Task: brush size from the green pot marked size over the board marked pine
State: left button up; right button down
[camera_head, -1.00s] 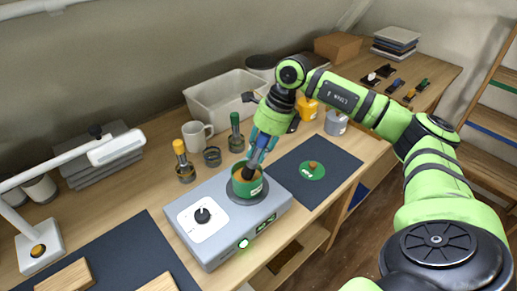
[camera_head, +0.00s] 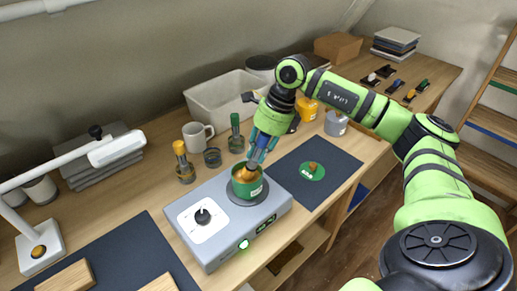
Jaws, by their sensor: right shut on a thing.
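The green pot (camera_head: 246,188) stands open on the round plate of a grey heater (camera_head: 215,247), with an amber inside. My right gripper (camera_head: 262,153) is just above the pot, shut on what looks like a brush, mostly hidden by the fingers. The brush's amber-brown lower end (camera_head: 250,172) is at the pot's mouth; whether it touches the contents I cannot tell. Two pale wooden boards, one at the lower left (camera_head: 66,276) and one at the bottom edge (camera_head: 160,284), are cut off; no marking on them is readable. My left gripper is not in view.
A green lid (camera_head: 312,172) lies on the dark right mat (camera_head: 320,152). A white lamp (camera_head: 38,245) stands left, and a mug (camera_head: 196,136) behind.

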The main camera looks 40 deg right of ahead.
aim_at(259, 139)
jog(key=shift+r+p, duration=2.15)
jog(key=shift+r, duration=1.2)
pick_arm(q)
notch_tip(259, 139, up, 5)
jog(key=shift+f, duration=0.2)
